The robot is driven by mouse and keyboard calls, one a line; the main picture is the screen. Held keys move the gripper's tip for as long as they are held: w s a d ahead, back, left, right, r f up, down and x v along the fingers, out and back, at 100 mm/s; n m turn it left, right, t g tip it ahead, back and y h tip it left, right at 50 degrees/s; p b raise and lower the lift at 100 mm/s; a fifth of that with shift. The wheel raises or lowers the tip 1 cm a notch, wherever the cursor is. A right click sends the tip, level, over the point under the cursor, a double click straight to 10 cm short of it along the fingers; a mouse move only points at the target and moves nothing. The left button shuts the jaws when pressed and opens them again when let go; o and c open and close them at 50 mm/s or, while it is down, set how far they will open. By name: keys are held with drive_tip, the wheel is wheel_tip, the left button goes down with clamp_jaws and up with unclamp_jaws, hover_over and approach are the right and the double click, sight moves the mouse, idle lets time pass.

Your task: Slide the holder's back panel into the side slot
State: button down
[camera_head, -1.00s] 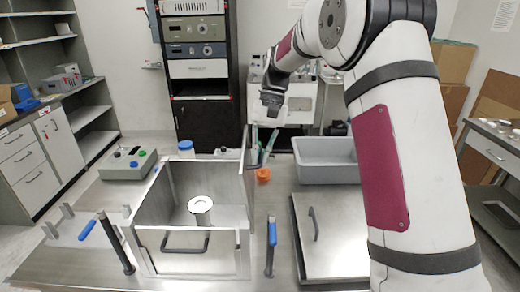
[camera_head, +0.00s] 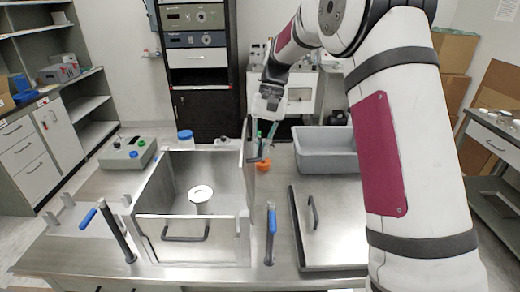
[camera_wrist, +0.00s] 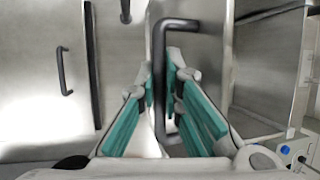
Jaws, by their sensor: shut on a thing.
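An open-topped metal box (camera_head: 195,229) stands on the bench. An upright metal panel (camera_head: 248,168) stands along its right side and rises above the rim; it is seen nearly edge-on. My gripper (camera_head: 262,140) is at the outer right of this panel, toward the back. In the wrist view, the green fingers of my gripper (camera_wrist: 164,95) are shut around a long black handle (camera_wrist: 160,60) on a metal face. The box's open interior shows at the right of that view (camera_wrist: 265,60). How deep the panel sits in the slot cannot be told.
A white round piece (camera_head: 200,194) stands inside the box. Blue-gripped levers (camera_head: 271,235) flank its front. A flat metal door with a handle (camera_head: 335,225) lies to the right. A grey bin (camera_head: 325,150), an orange item (camera_head: 263,165) and a control box (camera_head: 127,152) are on the bench.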

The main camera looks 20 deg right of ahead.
sight(250, 168)
drive_tip(key=shift+w+a+r, duration=0.1)
drive_tip(key=shift+a+r, duration=0.05)
drive_tip(key=shift+a, duration=0.7)
drive_tip(key=shift+w+r, duration=0.1)
drive_tip(key=shift+a+f+b, duration=0.15)
drive_tip(key=shift+f+b, duration=0.15)
drive_tip(key=shift+f, duration=1.25)
drive_tip(key=shift+a+f+b, duration=0.1)
drive_tip(key=shift+f+b, duration=0.15)
drive_tip(key=shift+f, duration=1.3)
idle(0.6)
drive_tip(key=shift+a+f, duration=0.1)
drive_tip(key=shift+f, duration=0.4)
drive_tip(key=shift+a+f, duration=0.1)
drive_tip(key=shift+f, duration=0.05)
drive_tip(key=shift+a, duration=0.1)
drive_tip(key=shift+f, duration=0.15)
drive_tip(key=shift+a+f, duration=0.1)
drive_tip(key=shift+f, duration=0.55)
